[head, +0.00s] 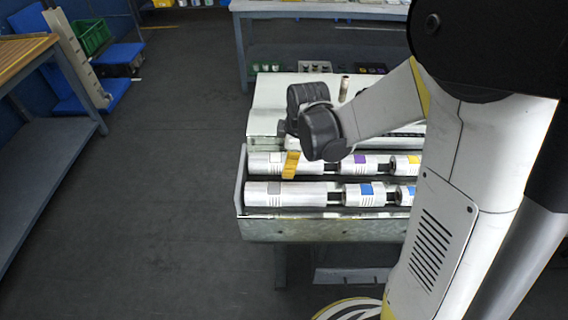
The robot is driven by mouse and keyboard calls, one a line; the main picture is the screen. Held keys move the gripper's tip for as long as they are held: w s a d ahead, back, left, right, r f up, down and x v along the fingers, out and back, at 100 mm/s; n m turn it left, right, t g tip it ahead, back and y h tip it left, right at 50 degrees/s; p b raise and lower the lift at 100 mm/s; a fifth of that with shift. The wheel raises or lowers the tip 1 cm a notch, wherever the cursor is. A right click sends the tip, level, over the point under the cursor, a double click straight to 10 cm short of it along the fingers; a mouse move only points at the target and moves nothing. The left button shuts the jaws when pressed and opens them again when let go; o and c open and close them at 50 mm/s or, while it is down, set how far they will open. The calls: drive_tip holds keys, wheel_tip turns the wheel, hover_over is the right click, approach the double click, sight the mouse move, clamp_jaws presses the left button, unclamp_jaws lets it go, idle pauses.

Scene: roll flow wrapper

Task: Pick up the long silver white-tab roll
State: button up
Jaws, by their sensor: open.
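Two long silver rolls lie at the left end of the tray (241,190), one behind the other. My wrist hides part of that roll's right side.
Shorter rolls with a purple tab (372,165), a yellow tab (402,164) and blue tabs (362,196) lie to the right; my arm hides the tray's right end. A small upright cylinder (344,87) stands behind. The floor to the left is clear up to a bench (45,160).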

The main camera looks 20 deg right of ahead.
drive_tip(key=b+x, duration=0.3)
drive_tip(key=x, duration=0.3)
drive_tip(key=shift+d, duration=0.1)
drive_tip(key=shift+s+r, duration=0.1)
drive_tip(key=shift+c, duration=1.3)
drive_tip(key=c, duration=1.3)
